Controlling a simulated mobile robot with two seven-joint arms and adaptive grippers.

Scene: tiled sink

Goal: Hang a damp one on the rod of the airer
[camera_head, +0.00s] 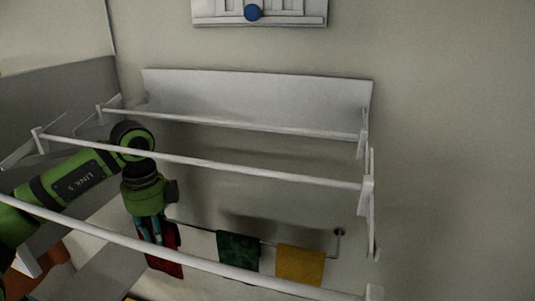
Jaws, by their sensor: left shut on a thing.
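The airer is a white rack with several long rods (220,165) running across the view, in front of the wall. My left gripper (158,240) points down behind the front rod and is shut on a dark red cloth (167,264). The cloth hangs down below the fingers, beside the left end of a thin wall rail. A dark green cloth (238,253) and a yellow cloth (300,264) hang on that rail, apart from the gripper. The front rod hides parts of the scene below. My right gripper is not in view.
The thin wall rail (339,242) ends at the right of the yellow cloth. A white panel (260,97) stands behind the rods. An orange thing (43,270) lies at lower left, partly hidden. The visible rods are bare.

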